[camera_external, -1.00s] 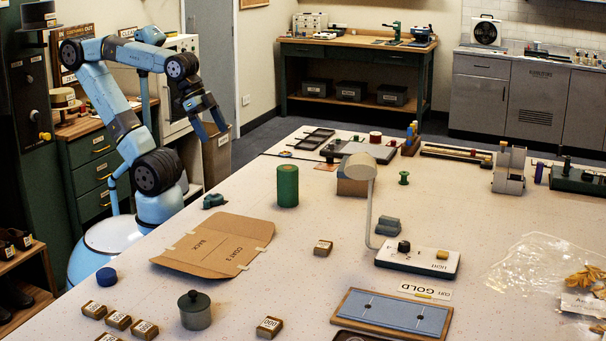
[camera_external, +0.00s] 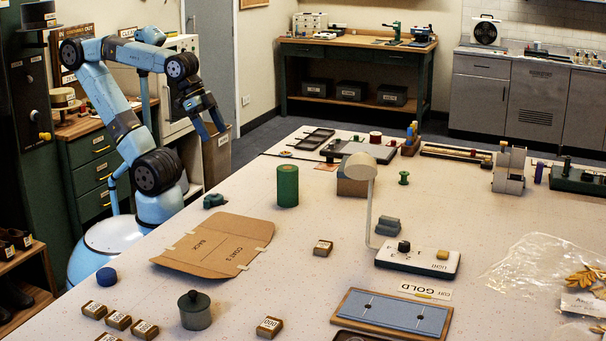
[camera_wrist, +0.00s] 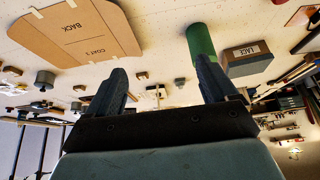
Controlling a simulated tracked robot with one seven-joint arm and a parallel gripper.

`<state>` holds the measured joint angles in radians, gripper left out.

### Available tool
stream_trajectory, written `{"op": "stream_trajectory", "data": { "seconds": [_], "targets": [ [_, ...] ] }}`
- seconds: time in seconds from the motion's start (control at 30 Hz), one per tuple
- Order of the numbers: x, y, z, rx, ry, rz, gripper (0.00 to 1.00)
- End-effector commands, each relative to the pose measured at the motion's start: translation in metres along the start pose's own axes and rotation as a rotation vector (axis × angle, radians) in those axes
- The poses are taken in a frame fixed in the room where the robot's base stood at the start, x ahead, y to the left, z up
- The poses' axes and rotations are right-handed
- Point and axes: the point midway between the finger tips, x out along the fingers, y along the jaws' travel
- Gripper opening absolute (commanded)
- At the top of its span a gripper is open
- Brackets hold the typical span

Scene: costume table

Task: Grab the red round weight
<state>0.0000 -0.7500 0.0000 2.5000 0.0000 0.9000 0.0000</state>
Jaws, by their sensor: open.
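A small dark red round thing (camera_external: 375,136) stands at the back of the table by the dark trays. It is too small to tell whether it is the red round weight or a spool. I see no other clear red round weight in either view. My gripper (camera_external: 212,116) hangs in the air off the table's far left edge, well apart from the red thing. In the wrist view my gripper (camera_wrist: 160,72) shows two dark fingers spread apart with nothing between them.
A LACE box (camera_wrist: 247,58) shows beside the green cylinder (camera_wrist: 200,40). A lamp (camera_external: 370,215) rises mid-table.

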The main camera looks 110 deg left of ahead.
Motion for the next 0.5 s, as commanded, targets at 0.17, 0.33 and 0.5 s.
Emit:
{"op": "stream_trajectory", "data": {
  "seconds": [0.17, 0.33, 0.5],
  "targets": [
    [0.003, -0.003, -0.002, -0.032, -0.020, 0.001, 0.86],
    [0.019, -0.020, -0.006, -0.199, -0.127, 0.016, 0.86],
    [0.040, -0.046, -0.010, -0.451, -0.264, 0.051, 0.86]
  ]
}}
